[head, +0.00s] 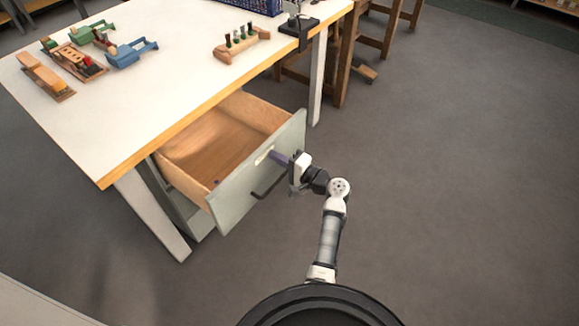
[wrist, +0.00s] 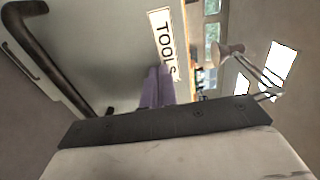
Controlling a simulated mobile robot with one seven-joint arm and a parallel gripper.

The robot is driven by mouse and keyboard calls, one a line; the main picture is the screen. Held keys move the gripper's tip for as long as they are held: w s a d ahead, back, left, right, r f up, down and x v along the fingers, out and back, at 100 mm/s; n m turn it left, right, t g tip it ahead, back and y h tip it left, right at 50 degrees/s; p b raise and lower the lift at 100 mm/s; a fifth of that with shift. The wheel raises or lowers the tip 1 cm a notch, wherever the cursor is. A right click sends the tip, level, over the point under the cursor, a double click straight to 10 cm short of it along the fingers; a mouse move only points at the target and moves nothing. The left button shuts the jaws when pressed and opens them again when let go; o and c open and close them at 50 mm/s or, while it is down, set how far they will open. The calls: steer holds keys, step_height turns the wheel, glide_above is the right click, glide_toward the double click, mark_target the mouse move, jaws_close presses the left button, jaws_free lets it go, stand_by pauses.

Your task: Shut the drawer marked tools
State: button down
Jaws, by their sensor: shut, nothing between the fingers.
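The drawer (head: 236,196) stands pulled out from under the white table, with a grey-green front and a bare wooden inside. In the wrist view its front (wrist: 100,45) fills the left half, with a white label (wrist: 163,42) reading TOOLS. A dark bar handle (head: 270,182) is on the front, below the label; it also shows in the wrist view (wrist: 38,45). My gripper (head: 276,156) is at the drawer front, beside the label and above the handle. Its purple fingers (wrist: 158,86) are shut and empty, with tips close to the front; I cannot tell whether they touch.
The white table (head: 160,75) with a wooden edge overhangs the drawer. Wooden toys (head: 132,52) and a peg block (head: 241,44) lie on it, with a dark clamp-like fixture (head: 299,27) at its corner. Wooden stools (head: 352,60) stand behind. The grey floor at right is clear.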

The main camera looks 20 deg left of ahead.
steer(key=b+x, duration=1.3)
steer(key=x, duration=1.4)
steer(key=shift+a, duration=0.25)
steer(key=shift+w+a+r, duration=0.1)
steer(key=shift+r, duration=0.15)
